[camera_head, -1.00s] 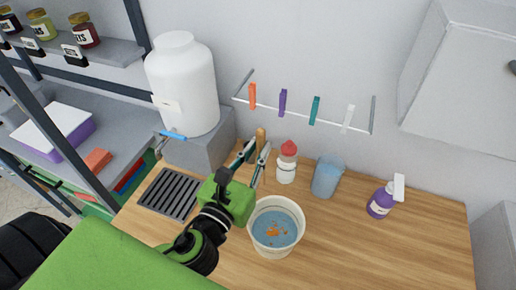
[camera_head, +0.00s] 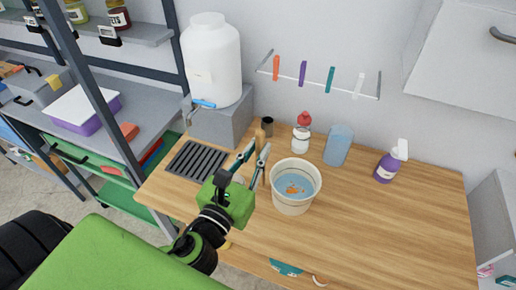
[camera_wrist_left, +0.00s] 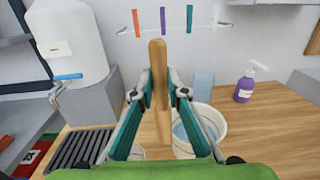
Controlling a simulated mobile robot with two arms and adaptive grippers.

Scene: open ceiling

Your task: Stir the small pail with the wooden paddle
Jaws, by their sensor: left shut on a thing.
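The small pail (camera_head: 293,202) is cream-coloured and stands upright on the wooden counter. It holds blue liquid with orange bits floating in it. My left gripper (camera_head: 256,153) is just left of the pail in the head view, shut on the wooden paddle (camera_head: 260,138). In the left wrist view the paddle (camera_wrist_left: 158,80) stands nearly upright between the fingers (camera_wrist_left: 160,95), its rounded end up. The pail (camera_wrist_left: 208,118) is behind it to the right there. My right gripper is not in view.
A red-capped bottle (camera_head: 301,140), a blue translucent cup (camera_head: 338,146) and a purple spray bottle (camera_head: 387,168) stand behind the pail. A drain grate (camera_head: 196,161) lies left. The counter's right is clear.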

